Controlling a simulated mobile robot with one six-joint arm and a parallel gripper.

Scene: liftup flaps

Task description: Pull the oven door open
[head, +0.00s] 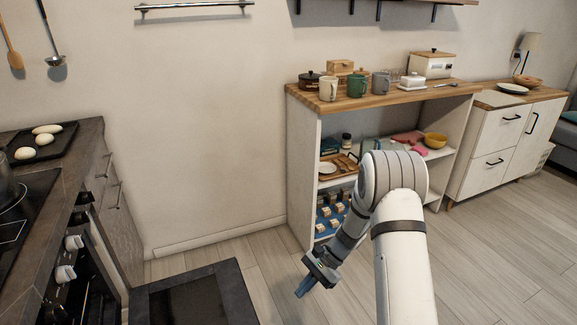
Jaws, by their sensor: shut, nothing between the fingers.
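The oven (85,262) stands at the lower left, with its control knobs on the front. The oven door (193,300) is swung down and out from the oven front. It shows as a dark framed panel with a dark glass middle, lying about level above the floor, and its near part is cut off by the bottom edge of the picture. My gripper (304,288) is to the right of the door, apart from it, with its fingers shut and empty, pointing down to the left. The door's handle cannot be made out.
A counter with a cooktop and a dark tray (42,143) of pale rolls is at the left. An open shelf unit (303,165) with mugs and dishes stands behind my arm. A white cabinet (485,160) is at the right. The wooden floor between door and shelf is clear.

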